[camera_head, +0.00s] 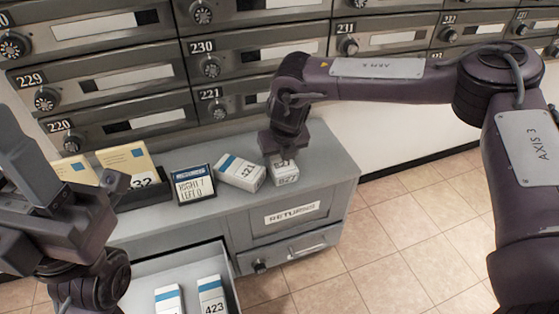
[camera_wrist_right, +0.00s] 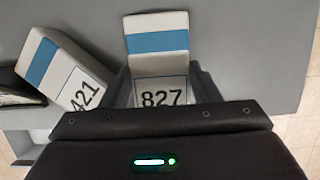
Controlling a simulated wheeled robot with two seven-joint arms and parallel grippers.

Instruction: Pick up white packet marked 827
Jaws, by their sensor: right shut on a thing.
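The white packet marked 827 (camera_head: 287,178) is on the grey cabinet top near its right end. In the right wrist view the packet (camera_wrist_right: 158,62) shows a blue band and its number, with a dark finger on each side. My right gripper (camera_head: 283,158) reaches down over it and is shut on it. In the head view the gripper hides part of the packet. I cannot tell whether the packet is off the surface. My left gripper (camera_head: 75,185) is at the left edge of the head view, its fingers apart and nothing seen between them.
A white packet marked 421 (camera_head: 240,172) lies just left of packet 827. A framed sign (camera_head: 193,185) and a dark tray (camera_head: 150,192) with envelopes stand further left. An open drawer (camera_head: 228,275) below holds packets, one marked 423. Numbered mailboxes (camera_head: 225,67) line the wall behind.

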